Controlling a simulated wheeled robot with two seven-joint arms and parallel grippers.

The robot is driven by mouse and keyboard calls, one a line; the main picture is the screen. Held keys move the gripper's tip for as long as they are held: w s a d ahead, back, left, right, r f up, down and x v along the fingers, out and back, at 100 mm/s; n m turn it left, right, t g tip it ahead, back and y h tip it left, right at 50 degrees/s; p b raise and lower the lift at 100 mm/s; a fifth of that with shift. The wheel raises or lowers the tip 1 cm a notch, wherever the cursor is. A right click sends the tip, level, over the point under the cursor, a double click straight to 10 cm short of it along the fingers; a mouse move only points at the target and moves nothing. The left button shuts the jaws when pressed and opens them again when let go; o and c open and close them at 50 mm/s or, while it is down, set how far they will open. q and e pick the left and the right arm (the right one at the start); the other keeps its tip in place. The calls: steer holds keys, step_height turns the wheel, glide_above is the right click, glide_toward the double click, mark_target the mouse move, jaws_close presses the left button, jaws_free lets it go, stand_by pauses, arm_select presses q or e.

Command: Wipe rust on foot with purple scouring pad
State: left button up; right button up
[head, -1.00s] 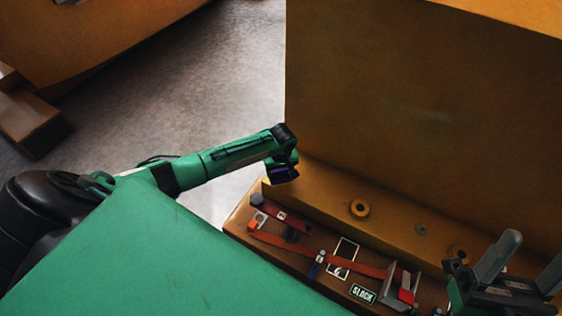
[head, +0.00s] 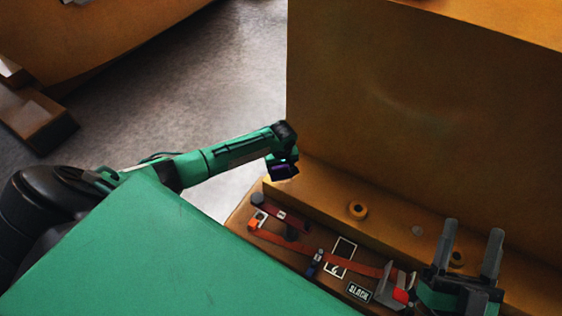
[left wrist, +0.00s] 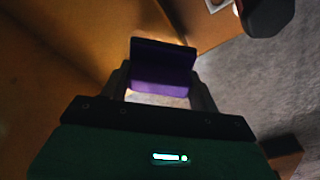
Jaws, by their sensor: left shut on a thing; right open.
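The purple scouring pad (head: 284,172) is held in my left gripper (head: 281,162). In the left wrist view the pad (left wrist: 162,80) spans between the two fingers of the shut left gripper (left wrist: 162,90). It hangs near the left end of the ochre casting's foot (head: 330,186), the ledge along the casting's base. I cannot tell whether the pad touches the casting, and no rust patch stands out clearly on the foot. My right gripper (head: 472,232) is open and empty, fingers up, in front of the foot at the right.
The casting's tall wall (head: 420,110) rises behind the foot. A brown tray (head: 242,217) in front holds an orange strap (head: 295,243), a black "SLACK" tag (head: 359,291) and small fittings. A ring (head: 357,209) sits on the foot. Another casting (head: 90,40) stands back left, with grey floor between.

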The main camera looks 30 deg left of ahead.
arm_select(q)
steer(key=shift+r+p, duration=0.5)
steer(key=shift+r, duration=0.05)
steer(key=shift+r+p, duration=0.35)
steer(key=shift+p, duration=0.1)
arm_select(e)
step_height(320, 180, down, 9)
steer(key=a+g, duration=0.2)
steer(key=g, duration=0.3)
steer(key=shift+g, duration=0.4)
steer(key=shift+s, duration=0.1)
